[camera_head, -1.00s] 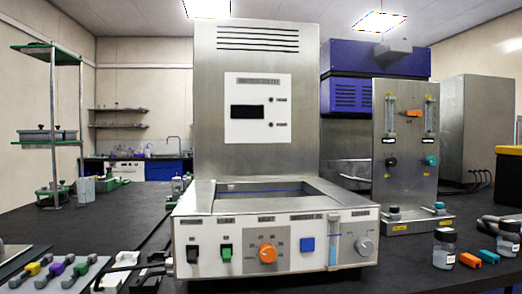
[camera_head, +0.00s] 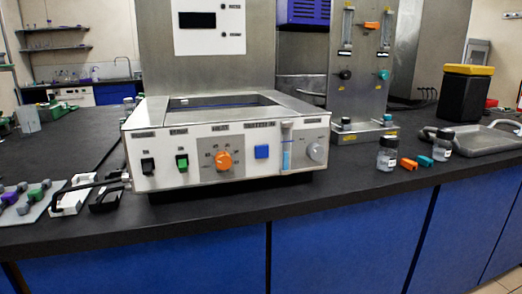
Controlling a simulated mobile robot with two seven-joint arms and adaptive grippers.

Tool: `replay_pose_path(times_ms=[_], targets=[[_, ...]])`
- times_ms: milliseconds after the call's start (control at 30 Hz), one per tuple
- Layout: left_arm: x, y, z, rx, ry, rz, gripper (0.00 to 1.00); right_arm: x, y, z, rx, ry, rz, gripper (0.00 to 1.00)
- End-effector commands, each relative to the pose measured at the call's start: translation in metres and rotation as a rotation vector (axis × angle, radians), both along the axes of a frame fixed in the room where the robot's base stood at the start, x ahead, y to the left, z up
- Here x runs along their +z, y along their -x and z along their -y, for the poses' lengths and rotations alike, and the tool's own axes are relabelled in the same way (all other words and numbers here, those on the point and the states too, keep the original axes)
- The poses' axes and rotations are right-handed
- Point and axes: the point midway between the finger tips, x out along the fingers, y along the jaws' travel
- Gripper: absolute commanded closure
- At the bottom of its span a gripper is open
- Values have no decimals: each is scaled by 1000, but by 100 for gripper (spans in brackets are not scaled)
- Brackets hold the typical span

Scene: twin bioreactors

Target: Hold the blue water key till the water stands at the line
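An orange knob (camera_head: 223,160) sits left of the blue key, and a grey knob (camera_head: 316,152) sits right of the tube. Neither of my grippers is in view, and nothing touches the key.
Two lidded jars (camera_head: 388,153) and orange and teal clips (camera_head: 408,163) lie right of the unit. A flowmeter panel (camera_head: 352,98) stands behind. A rack with coloured parts (camera_head: 30,205) is at left. The black bench's front edge (camera_head: 300,204) runs above blue cabinets.

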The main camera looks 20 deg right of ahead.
Motion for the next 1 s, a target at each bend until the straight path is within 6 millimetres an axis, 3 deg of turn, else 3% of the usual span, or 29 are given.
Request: replay_pose_path(times_ms=[33, 300, 1000], targets=[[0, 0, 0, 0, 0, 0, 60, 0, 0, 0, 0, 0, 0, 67], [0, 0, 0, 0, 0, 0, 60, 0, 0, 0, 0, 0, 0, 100], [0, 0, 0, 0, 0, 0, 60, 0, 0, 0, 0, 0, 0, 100]])
